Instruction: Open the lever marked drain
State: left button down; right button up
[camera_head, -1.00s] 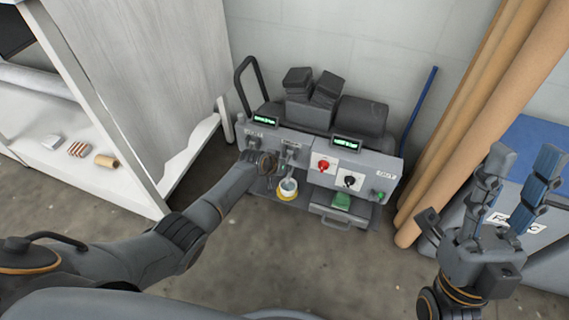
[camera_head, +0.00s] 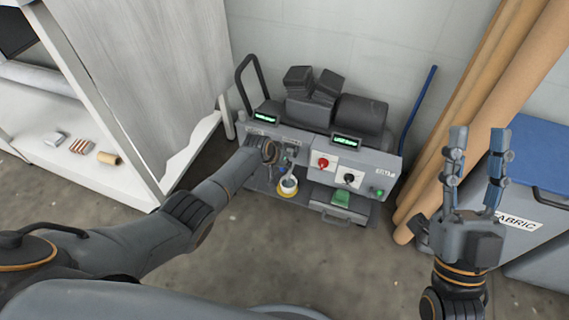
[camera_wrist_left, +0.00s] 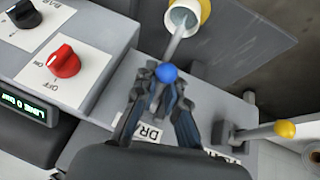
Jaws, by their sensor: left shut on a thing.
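The lever marked with a partly covered label (camera_wrist_left: 150,132) reading "DR" has a blue ball knob (camera_wrist_left: 166,74), seen in the left wrist view. My left gripper (camera_wrist_left: 164,90) is shut on this lever, with its fingers on either side just behind the knob. In the head view my left gripper (camera_head: 270,152) is at the upper left of the machine's front panel and hides most of the lever. My right gripper (camera_head: 478,140) is open and empty, fingers pointing up, to the right of the machine.
A second lever with a yellow knob (camera_wrist_left: 285,129) stands close beside my left gripper. A yellow-banded cup (camera_head: 288,187) sits below the panel. The red switch (camera_head: 323,163) and black switch (camera_head: 349,178) are to the right. A blue-lidded fabric bin (camera_head: 530,205) stands at right.

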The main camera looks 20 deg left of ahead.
pick_arm(q)
jog(key=c, duration=1.4)
grip_release()
jog(key=shift+v, duration=6)
